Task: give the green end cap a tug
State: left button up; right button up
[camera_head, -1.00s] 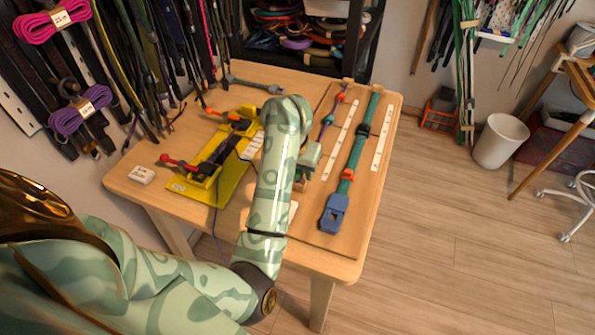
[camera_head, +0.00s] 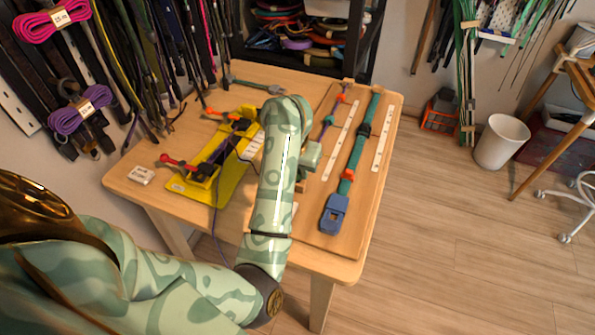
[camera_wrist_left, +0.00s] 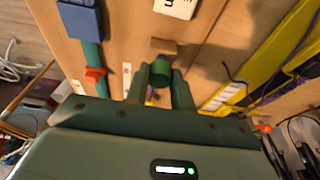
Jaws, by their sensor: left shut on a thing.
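The green end cap (camera_wrist_left: 160,73) shows in the left wrist view between the two green fingers of my left gripper (camera_wrist_left: 162,88). The gripper is shut on it. A bit of purple and yellow cord shows between the fingers below the cap. In the head view my left gripper (camera_head: 309,160) is over the wooden board, beside my forearm, and the cap is hidden there. A teal and purple cord (camera_head: 328,122) with a red piece runs up the board beyond the gripper. My right gripper is not in view.
A yellow jig (camera_head: 232,178) with dark cords stands to the left. A small wooden block (camera_wrist_left: 163,46) is close to the cap. White label strips (camera_head: 383,138) lie on the board.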

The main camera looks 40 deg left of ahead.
pick_arm(q)
jog(key=shift+f+b, duration=0.1)
jog(key=shift+b, duration=0.2)
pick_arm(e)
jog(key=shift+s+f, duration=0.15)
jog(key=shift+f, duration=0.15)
pick_arm(q)
jog(key=o, duration=1.1)
jog(key=shift+o, duration=0.2)
